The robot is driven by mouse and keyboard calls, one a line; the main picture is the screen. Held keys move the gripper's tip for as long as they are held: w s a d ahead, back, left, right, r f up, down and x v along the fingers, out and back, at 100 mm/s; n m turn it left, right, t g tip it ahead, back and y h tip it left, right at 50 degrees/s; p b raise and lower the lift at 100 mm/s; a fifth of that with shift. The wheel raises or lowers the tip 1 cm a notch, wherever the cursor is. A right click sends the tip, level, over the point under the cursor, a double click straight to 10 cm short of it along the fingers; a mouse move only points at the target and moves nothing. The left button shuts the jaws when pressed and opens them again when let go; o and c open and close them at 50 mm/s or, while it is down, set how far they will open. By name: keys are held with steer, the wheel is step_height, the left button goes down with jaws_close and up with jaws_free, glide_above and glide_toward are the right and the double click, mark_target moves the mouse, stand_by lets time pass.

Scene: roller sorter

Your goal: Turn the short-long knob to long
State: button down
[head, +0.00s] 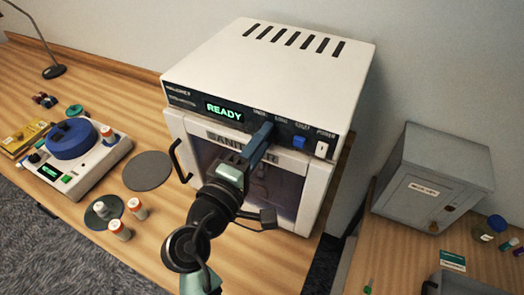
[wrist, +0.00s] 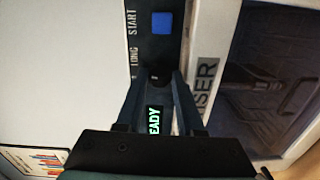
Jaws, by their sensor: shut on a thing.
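The sanitiser (head: 270,80) is a white box with a dark front panel and a green READY display (head: 224,110). The short-long knob (wrist: 160,76) is small and dark, and shows between my fingertips in the wrist view. The LONG label (wrist: 134,57) is beside it. My gripper (head: 263,138) is shut on the knob and hides it in the head view. It also shows in the wrist view (wrist: 160,84). I cannot tell which way the knob points.
A blue start button (head: 298,142) and a white power switch (head: 321,149) are right of the knob. The sanitiser's glass door (head: 285,190) has a dark handle (head: 180,160) at left. A centrifuge-like device with a blue lid (head: 72,138) and several small bottles stand left. A grey cabinet (head: 435,180) stands right.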

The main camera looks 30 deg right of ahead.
steer(key=shift+f+m+b, duration=0.15)
steer(key=shift+m+b, duration=1.4)
steer(key=shift+m, duration=0.05)
steer(key=c, duration=0.8)
jaws_free()
steer(key=b+v, duration=0.3)
steer(key=v, duration=1)
steer(key=shift+s+b, duration=0.1)
steer(key=shift+b, duration=0.2)
steer(key=shift+r, duration=0.25)
